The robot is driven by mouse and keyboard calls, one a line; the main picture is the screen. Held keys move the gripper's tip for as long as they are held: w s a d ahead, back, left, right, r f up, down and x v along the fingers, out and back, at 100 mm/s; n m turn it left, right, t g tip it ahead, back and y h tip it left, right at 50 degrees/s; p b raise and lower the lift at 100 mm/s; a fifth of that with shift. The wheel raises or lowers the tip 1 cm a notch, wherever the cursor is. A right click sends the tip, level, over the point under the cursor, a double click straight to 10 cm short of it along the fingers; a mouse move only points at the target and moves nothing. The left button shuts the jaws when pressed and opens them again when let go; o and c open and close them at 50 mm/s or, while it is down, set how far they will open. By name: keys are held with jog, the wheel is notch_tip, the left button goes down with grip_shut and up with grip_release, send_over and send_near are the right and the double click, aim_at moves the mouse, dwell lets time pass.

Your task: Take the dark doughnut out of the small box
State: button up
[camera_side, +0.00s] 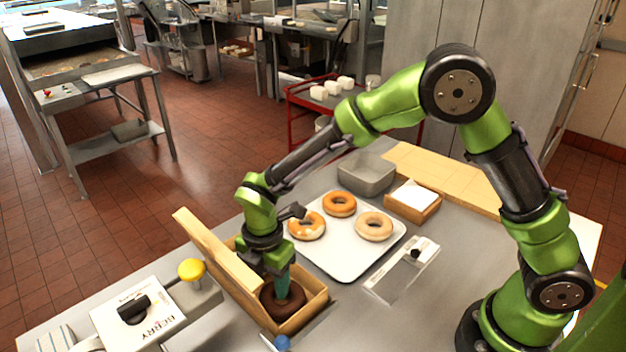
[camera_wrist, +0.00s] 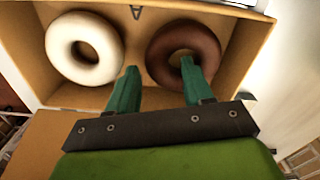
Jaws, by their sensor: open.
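The dark doughnut (camera_side: 283,297) lies in the small box (camera_side: 312,307), a tan box with its lid raised at the left. In the wrist view the dark doughnut (camera_wrist: 184,55) is at the right of the box and a white doughnut (camera_wrist: 85,47) is at the left. My gripper (camera_side: 283,290) reaches down into the box at the dark doughnut. In the wrist view my gripper (camera_wrist: 158,72) has its teal fingers apart, one fingertip over the dark doughnut's hole and the other in the gap between the two doughnuts. The depth of the fingertips is hard to tell.
A white tray (camera_side: 345,268) with several doughnuts lies behind the box. A grey bin (camera_side: 366,175), a wooden box with white contents (camera_side: 413,200) and a clear-topped device (camera_side: 402,270) stand around it. A yellow knob (camera_side: 191,270) and a labelled white box (camera_side: 137,312) are at the left.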

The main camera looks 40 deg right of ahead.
notch_tip(320, 180, down, 2)
jog(key=shift+f, duration=0.15)
jog(key=c, duration=0.8)
